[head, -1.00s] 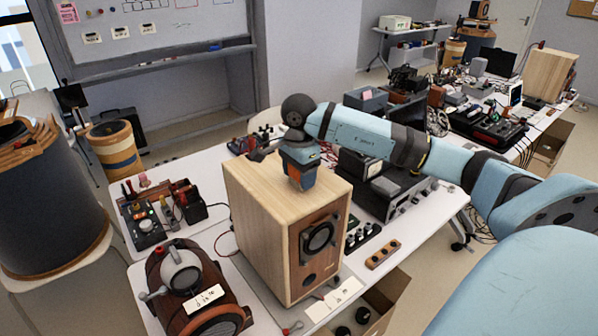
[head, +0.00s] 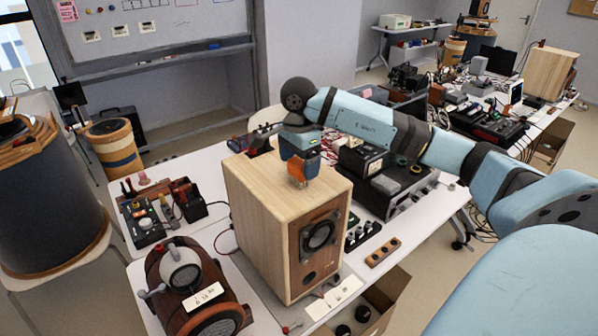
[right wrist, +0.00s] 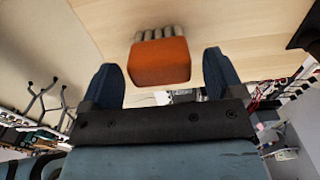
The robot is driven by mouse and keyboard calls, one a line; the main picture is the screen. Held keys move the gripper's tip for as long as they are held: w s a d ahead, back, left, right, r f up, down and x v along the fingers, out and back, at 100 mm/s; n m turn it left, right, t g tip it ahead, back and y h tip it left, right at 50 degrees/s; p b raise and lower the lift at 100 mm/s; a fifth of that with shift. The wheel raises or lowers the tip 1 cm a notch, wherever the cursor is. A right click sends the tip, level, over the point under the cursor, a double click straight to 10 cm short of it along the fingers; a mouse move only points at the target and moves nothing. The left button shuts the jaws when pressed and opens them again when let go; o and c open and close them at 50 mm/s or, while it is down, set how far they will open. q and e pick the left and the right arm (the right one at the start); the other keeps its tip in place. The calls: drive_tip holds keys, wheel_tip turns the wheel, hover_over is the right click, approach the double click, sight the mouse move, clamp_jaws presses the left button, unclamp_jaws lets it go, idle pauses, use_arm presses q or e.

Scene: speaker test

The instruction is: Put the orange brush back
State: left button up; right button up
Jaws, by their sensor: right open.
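The orange brush (head: 297,171) is at the top face of the wooden speaker (head: 262,185). In the right wrist view the brush (right wrist: 160,62) shows an orange block with several pale grey bristle tufts (right wrist: 158,33) at its far end, towards the pale wood. My right gripper (head: 300,155) is above the speaker, over the brush. In the right wrist view its two dark blue fingers (right wrist: 161,75) are spread on either side of the brush, with a gap at each side. My left gripper is out of view.
A brown machine with a silver knob (head: 183,285) stands left of the speaker. A dark amplifier (head: 390,185) and a small wooden block with holes (head: 383,252) are on its right. An open cardboard box (head: 385,295) sits below the table's front edge.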

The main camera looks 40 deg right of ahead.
sight(299, 162)
wheel_tip(299, 162, up, 9)
drive_tip(key=shift+r+b, duration=0.15)
drive_tip(key=shift+b, duration=0.45)
